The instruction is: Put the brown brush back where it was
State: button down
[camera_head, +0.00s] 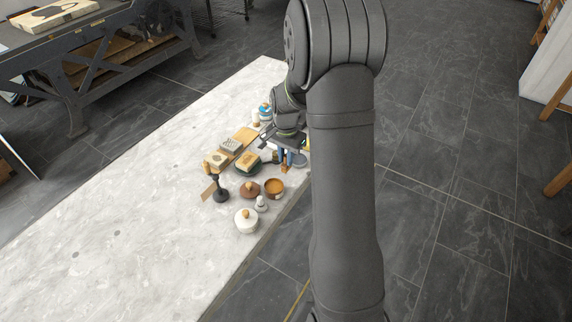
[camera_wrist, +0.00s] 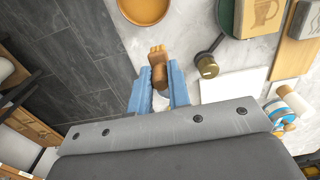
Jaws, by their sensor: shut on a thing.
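The brown brush (camera_wrist: 158,72) is between the blue fingers of my gripper (camera_wrist: 159,88) in the wrist view, with its lighter end pointing away from the wrist. My gripper is shut on it. In the head view my gripper (camera_head: 286,158) is at the right edge of the pale stone table, partly hidden by my own arm, and the brush is too small to make out clearly. In the wrist view the brush is over or near the table edge, with dark floor to its left. I cannot tell whether it touches the table.
An orange-brown bowl (camera_head: 274,188) stands close by, with a brown lidded pot (camera_head: 249,189), a white lidded pot (camera_head: 246,220) and a black stand (camera_head: 220,190). Blocks lie on a wooden board (camera_head: 245,135). The left of the stone table (camera_head: 120,220) is clear.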

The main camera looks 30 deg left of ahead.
jog(key=shift+f, duration=1.9)
jog(key=shift+f, duration=0.1)
jog(key=c, duration=1.3)
grip_release()
jog(key=shift+c, duration=0.2)
notch_tip(320, 180, up, 12)
jog(key=shift+r, duration=0.15)
jog(key=shift+f, duration=4.15)
